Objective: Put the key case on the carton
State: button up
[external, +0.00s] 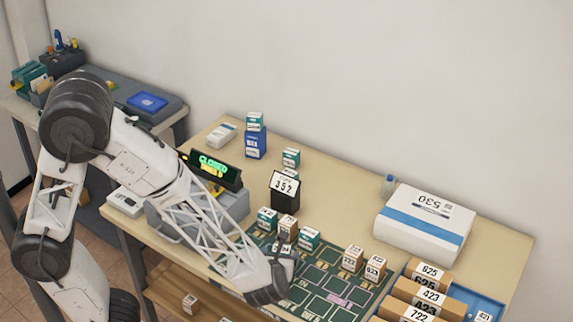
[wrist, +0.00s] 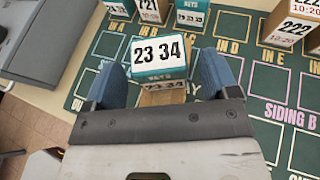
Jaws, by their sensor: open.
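A small white and teal key case (wrist: 160,52) labelled "23 34" and "KEYS" stands between the two blue-grey fingers of my gripper (wrist: 160,68) in the wrist view. The fingers are open, one on each side, with gaps beside the case. In the external view my gripper (external: 268,290) is low at the front of the table, and its hand hides this case. A large white carton (external: 424,222) with a blue stripe and "530" lies at the table's right rear, well apart from my gripper.
A green mat (external: 330,283) with marked squares lies under several small boxes. A teal box (external: 309,238) and a brown box (external: 288,228) stand just beyond my gripper. Brown parcels (external: 430,270) fill the right front. A black sign (external: 285,187) stands mid-table. The rear middle is mostly clear.

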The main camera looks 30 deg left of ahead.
jog(key=shift+v, duration=2.45)
jog(key=shift+w+d+r+n+g, duration=0.1)
jog(key=shift+w+r+n+g, duration=0.2)
jog(key=shift+w, duration=0.25)
jog(key=w+r+n+g, duration=0.35)
jog(key=w+r, duration=0.25)
jog(key=w, duration=0.2)
jog(key=w+a+r+n+g+y, duration=0.1)
jog(key=a+r+n+g, duration=0.1)
jog(key=a+r+n, duration=0.4)
jog(key=s+a+r+n+g+h, duration=0.2)
jog(key=s+a+n+h, duration=0.1)
jog(key=s+a+n, duration=0.6)
jog(key=s+a+r+n+g+h, duration=0.1)
jog(key=s+a+n+g+h, duration=0.1)
jog(key=s+a+n, duration=0.7)
jog(key=s+n+h, duration=0.1)
jog(key=n, duration=0.2)
jog(key=shift+s+a+r, duration=0.2)
jog(key=shift+s+r, duration=0.15)
jog(key=shift+r, duration=0.05)
